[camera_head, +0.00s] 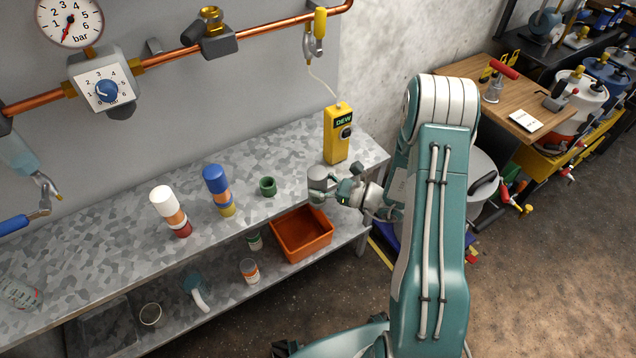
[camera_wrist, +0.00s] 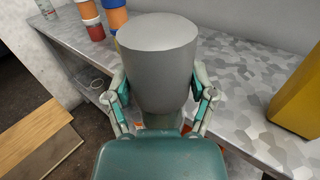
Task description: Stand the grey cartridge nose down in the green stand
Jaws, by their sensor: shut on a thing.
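The grey cartridge (camera_head: 317,179) is held in my gripper (camera_head: 337,193) above the front edge of the metal bench, near its right end. In the wrist view the cartridge (camera_wrist: 157,62) fills the middle, its broad flat end up and its body narrowing downward; its lower tip is hidden. My gripper's fingers (camera_wrist: 160,88) press on both its sides. The small green stand (camera_head: 268,186), a short open cup, stands upright on the bench to the left of the cartridge, apart from it. I cannot make out the stand in the wrist view.
A yellow DEW meter (camera_head: 338,136) stands behind my gripper. Left of the stand are a blue-topped stack (camera_head: 217,188) and a white-topped stack (camera_head: 168,208). An orange bin (camera_head: 302,234) sits on the lower shelf. The bench around the stand is clear.

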